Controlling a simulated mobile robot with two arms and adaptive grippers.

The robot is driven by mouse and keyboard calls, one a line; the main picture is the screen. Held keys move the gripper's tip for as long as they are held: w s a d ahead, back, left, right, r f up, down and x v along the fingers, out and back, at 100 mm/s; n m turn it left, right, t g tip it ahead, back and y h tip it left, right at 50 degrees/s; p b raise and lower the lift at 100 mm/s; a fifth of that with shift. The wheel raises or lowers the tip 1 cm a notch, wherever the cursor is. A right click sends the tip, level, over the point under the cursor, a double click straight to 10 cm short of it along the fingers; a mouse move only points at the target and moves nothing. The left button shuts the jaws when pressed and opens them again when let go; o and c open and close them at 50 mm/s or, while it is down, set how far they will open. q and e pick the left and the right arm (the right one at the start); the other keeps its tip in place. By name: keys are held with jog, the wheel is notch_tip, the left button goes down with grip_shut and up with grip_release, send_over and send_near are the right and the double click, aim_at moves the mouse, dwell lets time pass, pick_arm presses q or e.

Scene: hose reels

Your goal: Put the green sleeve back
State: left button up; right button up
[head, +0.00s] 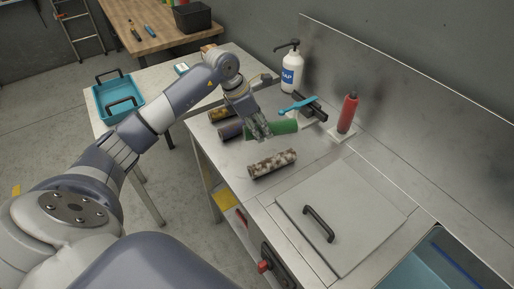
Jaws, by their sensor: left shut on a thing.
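The green sleeve (285,127) lies roughly level, low over or on the steel counter (318,152). My left gripper (263,131) is shut on its left end, and the fingers hide that end. I cannot tell whether the sleeve touches the counter. A red sleeve (348,113) stands upright on a small pale base to the right. A grey-purple sleeve (230,131) and a yellow-brown sleeve (219,115) lie left of my gripper. A mottled brown-white sleeve (272,163) lies in front of it. My right gripper is out of view.
A black piece with a teal handle (298,104) is behind the green sleeve, near a soap bottle (291,75). A steel backsplash (400,105) closes the back. A lid with a black handle (319,225) is at front right. A teal tray (119,99) is on the left table.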

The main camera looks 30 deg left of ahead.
pick_arm(q)
jog(key=a+f+n, duration=0.1)
jog(key=f, duration=0.1)
jog(key=w+a+f+n+p, duration=0.1)
jog(key=a+f, duration=0.1)
jog(key=a+f+n+y, duration=0.1)
jog(key=a+f+n, duration=0.1)
jog(key=shift+w+t+p, duration=0.15)
jog(key=shift+t+p, duration=0.2)
jog(key=shift+t, duration=0.05)
notch_tip(320, 180, down, 4)
jog(key=shift+d+f+p, duration=0.1)
jog(key=shift+f+p, duration=0.1)
jog(key=shift+p, duration=0.4)
jog(key=shift+f, duration=0.3)
jog(key=o, duration=1.1)
jog(key=shift+r, duration=0.1)
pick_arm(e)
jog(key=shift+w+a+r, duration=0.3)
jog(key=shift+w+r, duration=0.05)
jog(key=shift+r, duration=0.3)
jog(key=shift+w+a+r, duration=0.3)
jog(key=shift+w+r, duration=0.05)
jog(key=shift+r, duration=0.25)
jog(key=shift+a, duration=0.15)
